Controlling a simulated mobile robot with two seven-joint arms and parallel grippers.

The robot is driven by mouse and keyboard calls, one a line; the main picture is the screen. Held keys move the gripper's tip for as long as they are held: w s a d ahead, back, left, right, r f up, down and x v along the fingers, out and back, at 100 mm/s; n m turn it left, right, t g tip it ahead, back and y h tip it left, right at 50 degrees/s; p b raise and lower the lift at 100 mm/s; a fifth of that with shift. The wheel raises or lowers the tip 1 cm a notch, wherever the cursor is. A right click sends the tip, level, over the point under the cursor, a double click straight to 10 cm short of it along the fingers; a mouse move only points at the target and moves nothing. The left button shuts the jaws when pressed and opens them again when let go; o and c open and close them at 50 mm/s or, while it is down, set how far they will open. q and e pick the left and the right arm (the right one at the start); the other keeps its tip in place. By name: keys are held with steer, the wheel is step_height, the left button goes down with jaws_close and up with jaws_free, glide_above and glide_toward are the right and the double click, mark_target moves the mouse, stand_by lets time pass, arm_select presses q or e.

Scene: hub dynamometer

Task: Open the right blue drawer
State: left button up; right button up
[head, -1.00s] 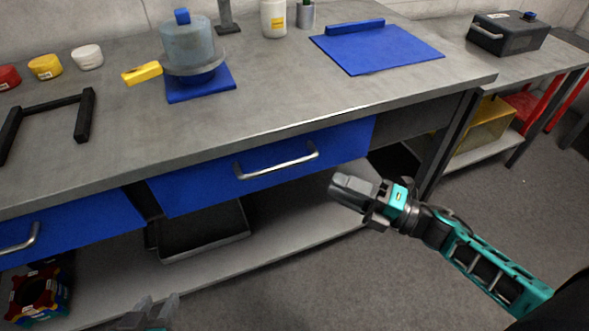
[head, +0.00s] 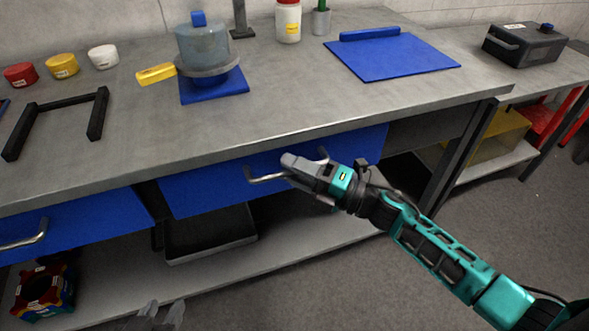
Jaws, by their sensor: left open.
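The right blue drawer (head: 210,190) is under the workbench top, its front close below the bench edge and apparently closed. Its silver bar handle (head: 266,179) runs across the front; the middle is hidden behind my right gripper, while both ends show. My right gripper (head: 291,163) is at the handle, its fingertips overlapping the bar in the picture. I cannot tell whether the fingers are closed on it. My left gripper (head: 161,316) is open at the bottom edge, low in front of the lower shelf, only its fingertips showing. The left blue drawer (head: 85,225) has its own handle (head: 25,240).
The workbench top (head: 290,105) holds a blue-lidded vessel (head: 202,48), a blue clipboard-like plate (head: 395,58), a black frame (head: 55,104) and small coloured jars. A dark tray (head: 210,236) sits on the lower shelf. The floor in front is free.

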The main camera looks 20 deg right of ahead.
jaws_close()
stand_by(0.4)
